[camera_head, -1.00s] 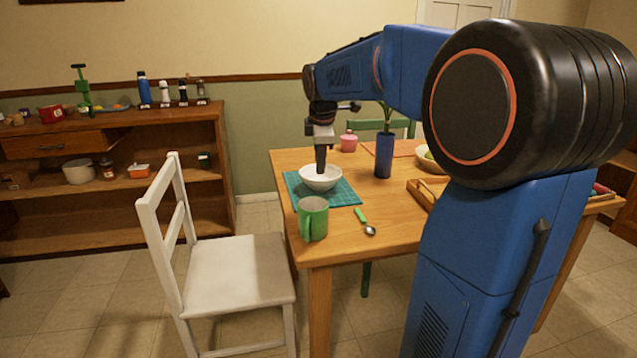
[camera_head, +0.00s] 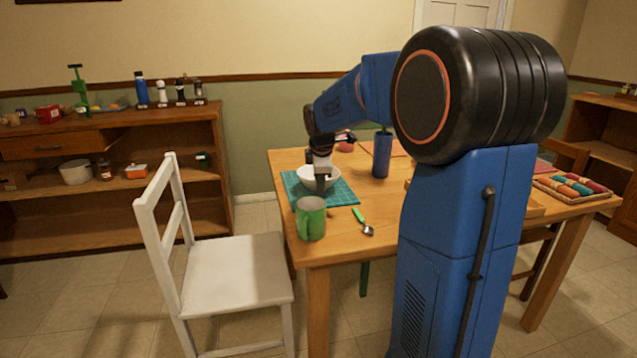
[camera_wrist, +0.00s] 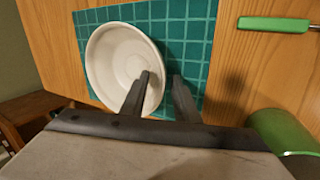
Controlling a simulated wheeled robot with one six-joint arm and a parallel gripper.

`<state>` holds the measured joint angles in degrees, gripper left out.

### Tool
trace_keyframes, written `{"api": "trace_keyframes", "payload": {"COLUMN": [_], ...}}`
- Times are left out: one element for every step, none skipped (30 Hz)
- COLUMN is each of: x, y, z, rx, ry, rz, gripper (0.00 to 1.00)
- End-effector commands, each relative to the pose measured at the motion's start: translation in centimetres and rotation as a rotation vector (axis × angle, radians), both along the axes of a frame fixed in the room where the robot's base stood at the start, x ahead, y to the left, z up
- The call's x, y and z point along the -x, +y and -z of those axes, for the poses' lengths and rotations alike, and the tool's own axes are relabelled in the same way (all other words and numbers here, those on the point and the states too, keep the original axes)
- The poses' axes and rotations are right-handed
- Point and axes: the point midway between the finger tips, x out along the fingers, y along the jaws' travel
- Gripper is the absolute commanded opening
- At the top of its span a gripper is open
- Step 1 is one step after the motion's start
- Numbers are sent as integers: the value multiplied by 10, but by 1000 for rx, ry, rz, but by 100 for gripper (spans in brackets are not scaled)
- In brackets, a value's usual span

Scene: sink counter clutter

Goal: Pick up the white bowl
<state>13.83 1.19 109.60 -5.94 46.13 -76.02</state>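The white bowl (camera_head: 332,178) sits upright on a teal checked mat (camera_head: 345,198) on the wooden table. It also shows in the wrist view (camera_wrist: 112,62), empty inside. My gripper (camera_head: 323,188) hangs pointing down in front of the bowl's near side. In the wrist view my gripper (camera_wrist: 163,85) has its two fingers apart. One finger overlaps the bowl's interior and the other lies over the mat outside the rim, so the rim passes between them in the picture. I cannot tell how deep the fingers reach or whether they touch the bowl.
A green mug (camera_head: 311,218) stands close in front of the mat, and a green-handled spoon (camera_head: 363,221) lies to its right. A blue vase (camera_head: 382,155) stands behind right. A white chair (camera_head: 238,280) is at the table's left.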

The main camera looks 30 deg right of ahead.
Motion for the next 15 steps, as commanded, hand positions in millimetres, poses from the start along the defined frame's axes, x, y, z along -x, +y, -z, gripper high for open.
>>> {"api": "trace_keyframes", "payload": {"x": [0,0,0,0,0,0,0,0,0,0,0,0,0,0,0], "y": [0,0,0,0,0,0,0,0,0,0,0,0,0,0,0], "z": [1,1,1,1,1,1,1,1,0,0,0,0,0,0,0], "rx": [0,0,0,0,0,0,0,0,0,0,0,0,0,0,0], "ry": [0,0,0,0,0,0,0,0,0,0,0,0,0,-1,-1], "rz": [0,0,0,0,0,0,0,0,0,0,0,0,0,0,0], "gripper": [28,28,28,28,28,26,19,11,2,0,0,0,0,0,0]}}
